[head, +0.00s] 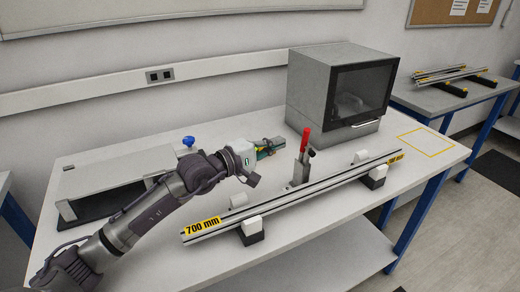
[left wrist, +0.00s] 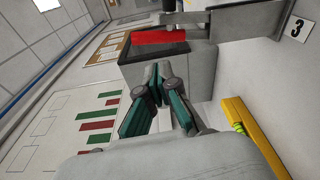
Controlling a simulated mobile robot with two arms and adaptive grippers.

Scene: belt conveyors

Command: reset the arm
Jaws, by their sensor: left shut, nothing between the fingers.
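My left arm (head: 150,210) reaches in from the left over the white table. Its left gripper (head: 276,146) is shut and empty, above the table just left of the clamp with the red handle (head: 305,139). In the left wrist view the two green-padded fingers (left wrist: 157,76) come together at the tips with nothing between them. The red handle (left wrist: 158,36) shows beyond them there. My right gripper is in neither view.
A long metal rail marked 700 mm (head: 290,204) lies on supports along the table's front. A grey box with a dark window (head: 310,87) stands behind. A low grey platform (head: 120,171) is at left. A yellow-outlined area (head: 426,142) at right is empty.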

